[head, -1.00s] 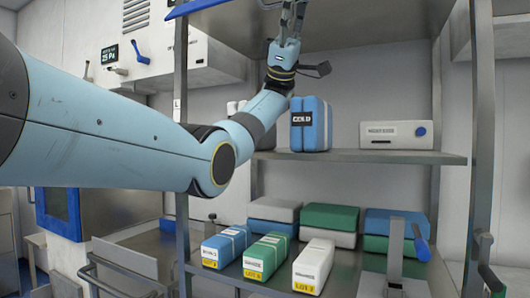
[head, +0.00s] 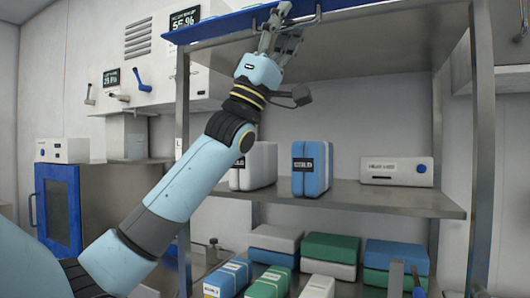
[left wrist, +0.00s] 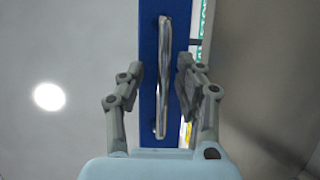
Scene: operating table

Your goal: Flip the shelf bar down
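The shelf bar is a blue strip (head: 222,27) along the top front edge of the shelf unit, with a metal handle (head: 312,14) on its face. In the left wrist view the blue bar (left wrist: 149,40) runs up the picture, and its handle (left wrist: 162,90) lies between the fingers. My left gripper (head: 281,24) is raised at the bar. It is open, with one finger on each side of the handle in the left wrist view (left wrist: 161,68). A gap shows on both sides, and I cannot tell how deep the handle sits. My right gripper is out of view.
The middle shelf (head: 385,197) holds a white pack (head: 258,165), a blue pack (head: 325,169) and a white device (head: 396,171). Several boxes (head: 330,247) lie below. A metal upright (head: 182,130) stands left of my arm, and a blue-framed cabinet (head: 58,210) is further left.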

